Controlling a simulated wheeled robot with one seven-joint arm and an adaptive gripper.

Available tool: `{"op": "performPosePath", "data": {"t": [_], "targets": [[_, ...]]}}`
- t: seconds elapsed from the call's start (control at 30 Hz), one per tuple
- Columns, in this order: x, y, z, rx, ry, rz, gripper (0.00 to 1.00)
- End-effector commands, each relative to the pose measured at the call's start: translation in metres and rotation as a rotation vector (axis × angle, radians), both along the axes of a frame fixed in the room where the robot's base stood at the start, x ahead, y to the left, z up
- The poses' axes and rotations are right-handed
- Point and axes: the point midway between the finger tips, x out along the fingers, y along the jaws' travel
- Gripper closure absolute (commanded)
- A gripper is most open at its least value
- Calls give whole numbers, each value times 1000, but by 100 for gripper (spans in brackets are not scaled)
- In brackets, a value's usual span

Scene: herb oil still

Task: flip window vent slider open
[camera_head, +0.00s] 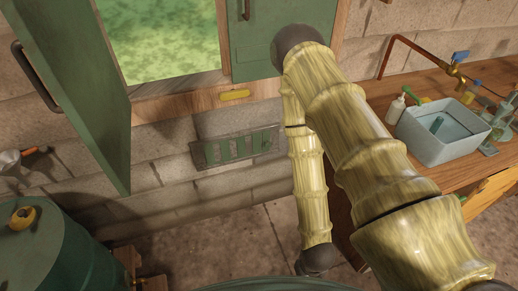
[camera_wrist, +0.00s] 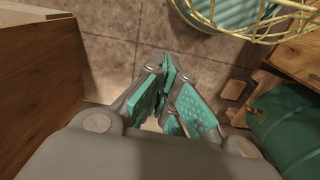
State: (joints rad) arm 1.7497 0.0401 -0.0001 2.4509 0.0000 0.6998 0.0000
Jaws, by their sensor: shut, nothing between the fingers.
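A grey vent plate with green slats (camera_head: 236,148) is set in the block wall below the window in the head view. A small dark spot shows toward its right end, too small to tell whether it is the slider. A yellow oblong piece (camera_head: 235,95) sits on the wooden strip under the window; I cannot tell whether it belongs to the vent. My gripper (camera_wrist: 172,88), with teal finger pads, is shut and empty in the wrist view, pointing toward the floor. The vent is not in the wrist view, and my gripper is not visible in the head view.
An open green shutter (camera_head: 72,80) juts out at left, above a dark green drum (camera_head: 45,255). A wooden bench (camera_head: 385,190) at right holds a grey basin (camera_head: 443,133). In the wrist view, a yellow wire basket (camera_wrist: 250,20) and wooden furniture (camera_wrist: 35,75) flank my gripper.

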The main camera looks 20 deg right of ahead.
Motion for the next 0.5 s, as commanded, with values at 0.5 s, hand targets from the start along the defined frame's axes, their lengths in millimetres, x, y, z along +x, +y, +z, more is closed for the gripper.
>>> {"op": "performPosePath", "data": {"t": [0.5], "targets": [[112,-13,-72,-83,-262,230,100]]}}
